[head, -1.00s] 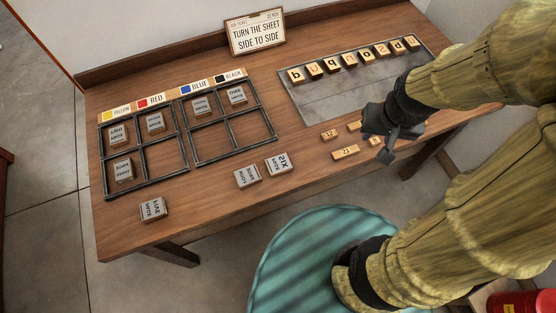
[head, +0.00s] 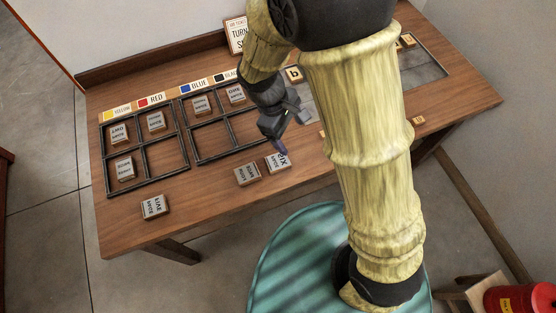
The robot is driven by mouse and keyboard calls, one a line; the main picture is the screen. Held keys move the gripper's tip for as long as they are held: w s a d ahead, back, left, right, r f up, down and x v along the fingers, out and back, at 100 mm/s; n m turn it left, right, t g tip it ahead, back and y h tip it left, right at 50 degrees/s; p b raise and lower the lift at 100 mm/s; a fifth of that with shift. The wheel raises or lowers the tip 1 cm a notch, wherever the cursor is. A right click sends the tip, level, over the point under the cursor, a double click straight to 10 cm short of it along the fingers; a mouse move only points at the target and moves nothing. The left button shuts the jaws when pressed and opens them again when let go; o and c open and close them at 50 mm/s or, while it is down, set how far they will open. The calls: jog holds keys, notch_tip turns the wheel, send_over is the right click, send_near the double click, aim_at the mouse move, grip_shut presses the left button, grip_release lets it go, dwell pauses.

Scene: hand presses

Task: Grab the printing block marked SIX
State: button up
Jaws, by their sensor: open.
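The printing block marked SIX (head: 278,162) lies on the wooden table near its front edge, right of another grey-topped block (head: 247,175). Its lettering is turned away from upright in the picture. My gripper (head: 284,147) is above and close to the SIX block, with its fingers pointing down. It is open, and nothing shows between the fingers. The gap between the fingertips and the block is hard to judge from this view.
A black divided frame (head: 187,143) with several blocks stands at the left, under colour labels. A single block (head: 154,207) lies at the table's front left. A grey plate (head: 424,68) with letter tiles is partly hidden by my arm. A red can (head: 520,299) stands low right.

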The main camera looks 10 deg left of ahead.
jog(key=s+a+f+n+t+h, duration=0.2)
jog(key=s+a+n, duration=0.1)
jog(key=a+n, duration=0.2)
jog(key=s+a+f+n+t+h, duration=0.1)
jog(key=s+a+n, duration=0.3)
jog(key=a, duration=0.5)
jog(key=shift+f+n+t+h+p, duration=0.4)
jog(key=shift+f+n+t, duration=0.2)
jog(key=shift+f+t, duration=0.15)
jog(key=shift+s+a, duration=0.1)
jog(key=p, duration=0.2)
send_near(278, 161)
jog(key=x, duration=0.3)
jog(key=shift+s, duration=0.15)
jog(key=shift+f, duration=0.1)
jog(key=shift+d, duration=0.25)
jog(key=shift+w+p+x, duration=0.15)
jog(key=shift+p+x, duration=0.45)
jog(key=shift+x, duration=0.7)
jog(key=shift+w+p+x, duration=0.1)
jog(key=shift+p+x, duration=0.45)
jog(key=shift+x, duration=0.75)
jog(key=shift+a, duration=0.2)
jog(key=c, duration=1.1)
